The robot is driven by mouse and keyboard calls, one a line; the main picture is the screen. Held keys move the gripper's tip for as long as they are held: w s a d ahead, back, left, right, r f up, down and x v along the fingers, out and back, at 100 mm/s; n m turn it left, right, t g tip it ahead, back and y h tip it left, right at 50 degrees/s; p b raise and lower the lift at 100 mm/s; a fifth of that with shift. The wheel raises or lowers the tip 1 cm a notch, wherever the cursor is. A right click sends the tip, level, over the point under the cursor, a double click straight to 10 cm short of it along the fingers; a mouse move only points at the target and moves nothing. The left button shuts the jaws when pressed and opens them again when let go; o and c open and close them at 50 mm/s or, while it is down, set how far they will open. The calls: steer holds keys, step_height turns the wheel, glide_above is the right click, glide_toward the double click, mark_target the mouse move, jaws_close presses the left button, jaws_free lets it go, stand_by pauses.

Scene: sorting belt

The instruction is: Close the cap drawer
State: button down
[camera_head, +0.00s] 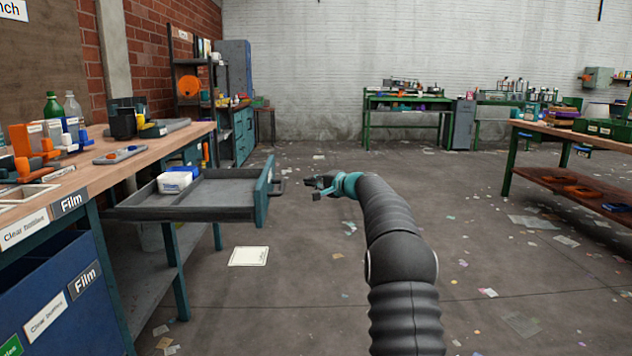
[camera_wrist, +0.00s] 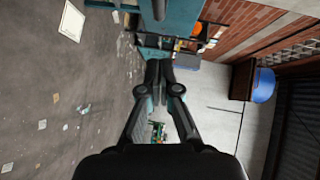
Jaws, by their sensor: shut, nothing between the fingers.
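The cap drawer (camera_head: 215,196) is pulled out from under the workbench on the left in the head view. It is a grey tray with a teal front panel (camera_head: 263,190) and a dark bar handle (camera_head: 279,187). A white and blue item (camera_head: 178,178) lies inside it. My gripper (camera_head: 312,184) is shut and empty, a little to the right of the handle, with a visible gap. In the wrist view my gripper's fingers (camera_wrist: 159,72) meet at the tips. A teal surface, likely the drawer front (camera_wrist: 170,15), shows at the top edge there.
The workbench (camera_head: 130,161) holds bottles, orange tools and dark boxes. A blue bin labelled Film (camera_head: 60,300) stands below it at the left. A paper sheet (camera_head: 249,256) lies on the floor under the drawer. The floor to the right is open, with scattered scraps, up to another bench (camera_head: 570,132).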

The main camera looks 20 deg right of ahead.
steer(key=w+a+f, duration=0.1)
steer(key=w+a, duration=0.3)
steer(key=a, duration=0.1)
steer(key=shift+f, duration=0.15)
